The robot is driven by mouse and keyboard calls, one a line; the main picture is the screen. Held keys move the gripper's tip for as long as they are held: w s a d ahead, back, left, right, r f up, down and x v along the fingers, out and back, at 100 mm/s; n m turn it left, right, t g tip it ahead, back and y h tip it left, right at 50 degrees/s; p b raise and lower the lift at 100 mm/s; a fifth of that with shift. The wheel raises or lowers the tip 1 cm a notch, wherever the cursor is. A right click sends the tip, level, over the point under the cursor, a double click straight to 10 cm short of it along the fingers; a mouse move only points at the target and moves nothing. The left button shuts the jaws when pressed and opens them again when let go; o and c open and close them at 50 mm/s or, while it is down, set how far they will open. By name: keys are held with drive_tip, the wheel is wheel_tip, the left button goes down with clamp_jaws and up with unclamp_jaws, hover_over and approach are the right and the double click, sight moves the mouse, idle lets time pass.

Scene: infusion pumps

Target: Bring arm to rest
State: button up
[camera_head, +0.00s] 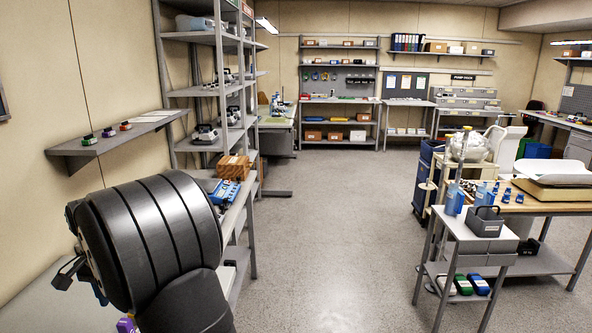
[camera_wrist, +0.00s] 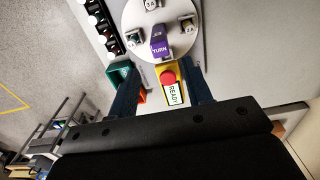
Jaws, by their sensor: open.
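My gripper (camera_wrist: 160,74) is open in the wrist view, its two dark fingers apart with nothing held between them. Ahead of the fingers is a round white dial (camera_wrist: 177,13) with a purple knob marked TURN (camera_wrist: 160,43). A red button (camera_wrist: 167,77) on a yellow base and a READY label (camera_wrist: 173,96) show between the fingers. I cannot tell whether the fingers touch the panel. In the head view my dark arm is bent low at the left, over the bench; part of my gripper (camera_head: 66,274) shows at its left edge, the rest hidden behind the arm.
A wall shelf (camera_head: 85,150) and a tall rack (camera_head: 166,100) stand close to my arm. Open floor (camera_head: 340,220) lies in the middle; a small cart (camera_head: 470,233) stands right.

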wheel_tip(320, 180, up, 7)
wheel_tip(320, 180, down, 18)
drive_tip(key=shift+r, duration=0.1)
drive_tip(key=shift+m, duration=0.5)
drive_tip(key=m, duration=0.3)
drive_tip(key=shift+m, duration=0.4)
drive_tip(key=m, duration=0.9)
drive_tip(key=shift+m, duration=2)
